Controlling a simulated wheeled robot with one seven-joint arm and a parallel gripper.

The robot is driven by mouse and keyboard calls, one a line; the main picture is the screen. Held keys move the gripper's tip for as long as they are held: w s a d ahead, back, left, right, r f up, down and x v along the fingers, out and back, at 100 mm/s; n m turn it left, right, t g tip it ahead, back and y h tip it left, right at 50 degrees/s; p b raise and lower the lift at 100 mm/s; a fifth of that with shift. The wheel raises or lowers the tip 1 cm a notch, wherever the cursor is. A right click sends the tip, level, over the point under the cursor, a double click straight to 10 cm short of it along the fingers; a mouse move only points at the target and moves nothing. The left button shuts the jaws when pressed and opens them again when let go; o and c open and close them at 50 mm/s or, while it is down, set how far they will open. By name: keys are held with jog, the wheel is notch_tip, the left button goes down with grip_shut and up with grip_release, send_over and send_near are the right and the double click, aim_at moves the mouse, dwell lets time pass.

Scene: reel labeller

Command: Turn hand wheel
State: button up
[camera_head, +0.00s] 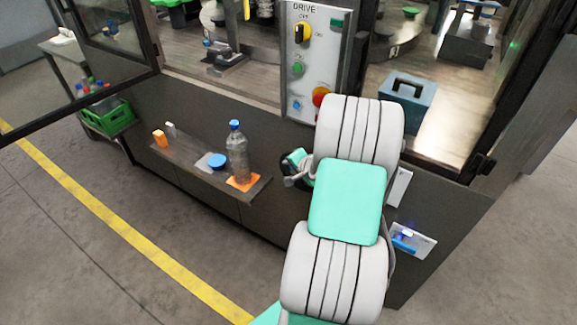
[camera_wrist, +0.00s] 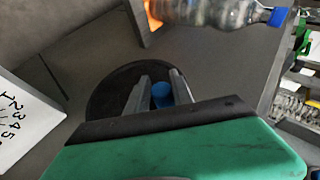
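The hand wheel (camera_wrist: 104,92) is a dark round disc on the machine's front, seen in the wrist view. Its small blue knob (camera_wrist: 161,95) shows between the two grey fingers of my gripper (camera_wrist: 159,85). The fingers stand apart on either side of the knob, with a narrow dark gap at its left. The green gripper body covers the wheel's lower part. In the head view my gripper (camera_head: 290,176) is partly visible left of my arm, low at the machine's front. My arm hides most of the wheel there.
A shelf (camera_head: 203,187) left of my gripper holds a clear bottle (camera_head: 237,155) with a blue cap, close by in the wrist view too. The drive panel (camera_head: 302,75) is above. A small blue box (camera_head: 408,95) sits at right. Open floor lies in front.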

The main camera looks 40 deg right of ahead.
jog(key=shift+o, duration=1.4)
jog(key=shift+s+d, duration=0.15)
jog(key=shift+s, duration=0.15)
jog(key=shift+o, duration=0.4)
jog(key=shift+w+a, duration=0.2)
jog(key=v, duration=0.8)
jog(key=shift+f, duration=0.1)
jog(key=a+r+n+g+y, duration=0.1)
jog(key=a+r+n+g, duration=0.3)
jog(key=a, duration=0.6)
jog(key=a+r+n+y, duration=0.1)
jog(key=a+r+n, duration=0.1)
jog(key=a+n, duration=0.6)
jog(key=s+a+r+n+g, duration=0.2)
jog(key=s+a+r+n, duration=0.1)
jog(key=s+a, duration=0.6)
jog(key=a+n, duration=0.1)
jog(key=a, duration=0.2)
jog(key=shift+s+r, duration=0.2)
jog(key=shift+r, duration=0.2)
